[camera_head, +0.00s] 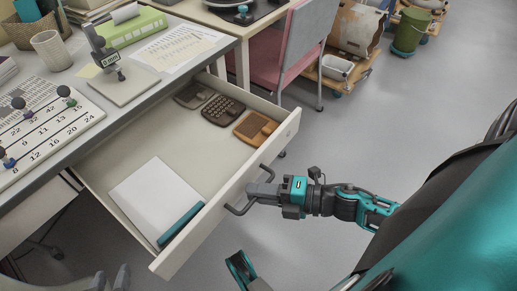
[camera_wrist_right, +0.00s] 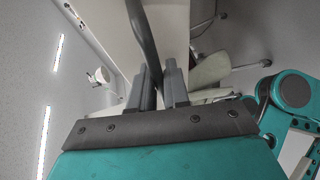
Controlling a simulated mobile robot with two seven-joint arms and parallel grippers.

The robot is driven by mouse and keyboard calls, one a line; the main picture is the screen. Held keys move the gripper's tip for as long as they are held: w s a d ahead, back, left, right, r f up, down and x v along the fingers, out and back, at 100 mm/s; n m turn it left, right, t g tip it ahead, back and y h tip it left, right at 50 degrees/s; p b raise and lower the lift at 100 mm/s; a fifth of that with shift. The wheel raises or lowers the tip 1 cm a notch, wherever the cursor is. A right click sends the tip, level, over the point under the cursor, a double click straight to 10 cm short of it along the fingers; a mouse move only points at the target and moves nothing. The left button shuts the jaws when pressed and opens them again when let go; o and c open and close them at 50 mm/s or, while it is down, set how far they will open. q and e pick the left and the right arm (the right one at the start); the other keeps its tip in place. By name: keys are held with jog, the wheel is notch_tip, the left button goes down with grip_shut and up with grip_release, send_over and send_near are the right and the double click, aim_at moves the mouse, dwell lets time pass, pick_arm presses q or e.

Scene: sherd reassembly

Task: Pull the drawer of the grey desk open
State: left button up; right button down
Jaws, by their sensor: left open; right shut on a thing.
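The drawer (camera_head: 150,140) of the grey desk (camera_head: 150,103) stands pulled far out, with its inside in plain view. Its pale front (camera_head: 215,205) carries a dark bar handle (camera_head: 236,211). My right gripper (camera_head: 256,190) is shut on this handle, outside the drawer front. In the right wrist view the handle (camera_wrist_right: 143,38) runs down to between the two grey fingers (camera_wrist_right: 160,85), with the pale drawer front behind it. My left gripper (camera_head: 111,280) shows only as grey fingertips at the bottom left edge, open and apart from the desk.
The drawer holds white paper (camera_head: 155,195), a teal strip (camera_head: 181,224), a brown calculator (camera_head: 222,109) and an orange-brown item (camera_head: 256,128). A pink-sided chair (camera_head: 285,55) stands behind.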

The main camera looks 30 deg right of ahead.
jog(key=c, duration=1.2)
grip_release()
jog(key=p+v, duration=0.2)
jog(key=v, duration=1.1)
jog(key=shift+r, duration=0.1)
